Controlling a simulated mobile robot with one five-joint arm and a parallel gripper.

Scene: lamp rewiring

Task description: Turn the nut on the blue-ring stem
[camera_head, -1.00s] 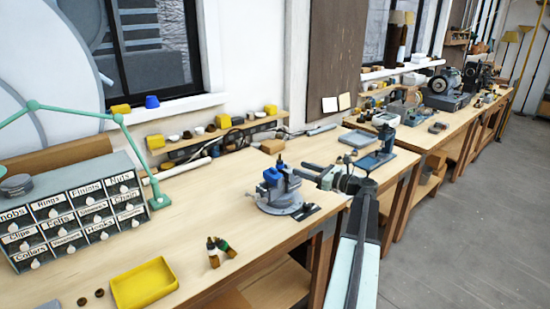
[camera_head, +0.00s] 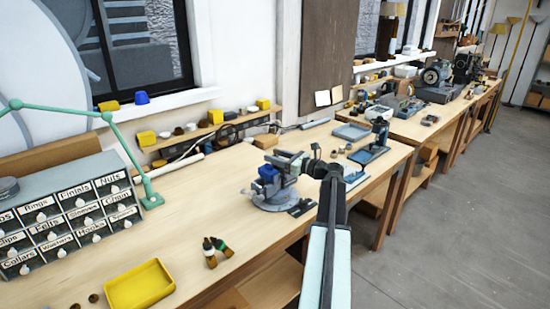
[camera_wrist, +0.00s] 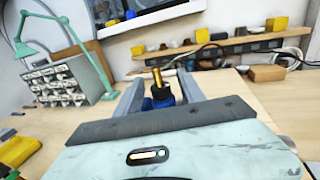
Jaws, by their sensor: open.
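A brass stem (camera_wrist: 157,77) stands upright in the wrist view, with a dark collar below it and a blue part (camera_wrist: 160,99) at its base. My gripper (camera_wrist: 158,80) is open, with one finger on each side of the stem in the picture; I cannot tell whether they are level with it or touch it. The stem and nut are too small to make out there.
Labelled drawers (camera_head: 68,213) and a green lamp arm (camera_head: 134,160) are at the left. A shelf (camera_head: 205,137) runs along the wall. A blue-grey stand (camera_head: 372,150) is to the right.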

